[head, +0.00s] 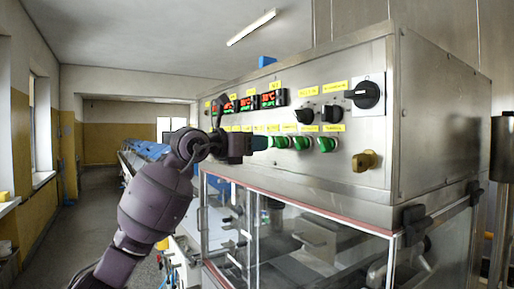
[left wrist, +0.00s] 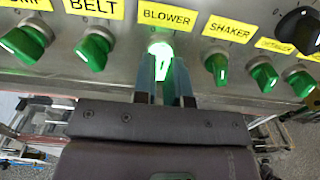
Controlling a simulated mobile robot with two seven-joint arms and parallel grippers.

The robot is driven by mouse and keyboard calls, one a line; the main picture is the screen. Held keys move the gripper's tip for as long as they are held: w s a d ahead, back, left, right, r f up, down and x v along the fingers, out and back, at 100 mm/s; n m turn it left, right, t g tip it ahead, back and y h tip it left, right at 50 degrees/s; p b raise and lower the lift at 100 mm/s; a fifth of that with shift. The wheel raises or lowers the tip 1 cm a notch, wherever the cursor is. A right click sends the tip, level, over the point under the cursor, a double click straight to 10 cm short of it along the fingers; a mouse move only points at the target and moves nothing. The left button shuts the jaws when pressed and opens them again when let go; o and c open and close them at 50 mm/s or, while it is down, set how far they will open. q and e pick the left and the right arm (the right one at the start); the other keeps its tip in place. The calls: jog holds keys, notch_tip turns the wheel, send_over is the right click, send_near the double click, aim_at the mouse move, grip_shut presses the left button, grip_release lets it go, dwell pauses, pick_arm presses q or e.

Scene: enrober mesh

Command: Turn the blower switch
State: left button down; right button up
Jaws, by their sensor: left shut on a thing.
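The blower switch (left wrist: 160,50) is a green knob under the yellow BLOWER label (left wrist: 166,15) in the left wrist view. It glows bright green, and its handle looks about upright between the fingers. My left gripper (left wrist: 170,78) is shut on this knob, one finger on each side. In the head view my left gripper (head: 262,143) reaches the panel from the left and hides the blower switch. My right gripper is not in view.
Beside it are the green belt switch (left wrist: 94,50) and shaker switch (left wrist: 217,68), both unlit. The steel control panel (head: 350,135) also has black knobs (head: 367,95), a yellow knob (head: 365,160) and red displays (head: 272,99). A clear-windowed enclosure (head: 300,225) lies below.

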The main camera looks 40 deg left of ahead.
pick_arm(q)
jog(key=n, duration=0.6)
jog(key=shift+b, duration=0.3)
jog(key=c, duration=1.2)
grip_release()
jog(key=shift+o, duration=0.2)
